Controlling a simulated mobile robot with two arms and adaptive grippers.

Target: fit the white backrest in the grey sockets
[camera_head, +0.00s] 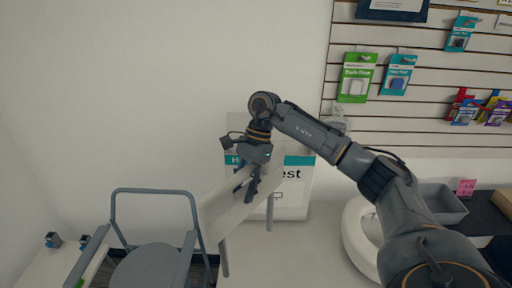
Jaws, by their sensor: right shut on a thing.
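The white backrest (222,208) is a pale, slightly curved panel with two grey posts pointing down, one at each end. My right gripper (248,190) is shut on its upper edge near the middle and holds it up, tilted in the picture with its right end higher. The backrest is just right of a grey-framed chair (150,268) with a round-looking grey seat. I cannot make out the grey sockets clearly, or whether the left post is in front of the chair frame or touching it. My left gripper is not in view.
A white sign (293,173) with a teal band stands behind the backrest. A white ring-shaped item (356,235) and a grey bin (440,203) are to the right, partly behind my arm. Packaged goods (357,78) hang on the slatted wall.

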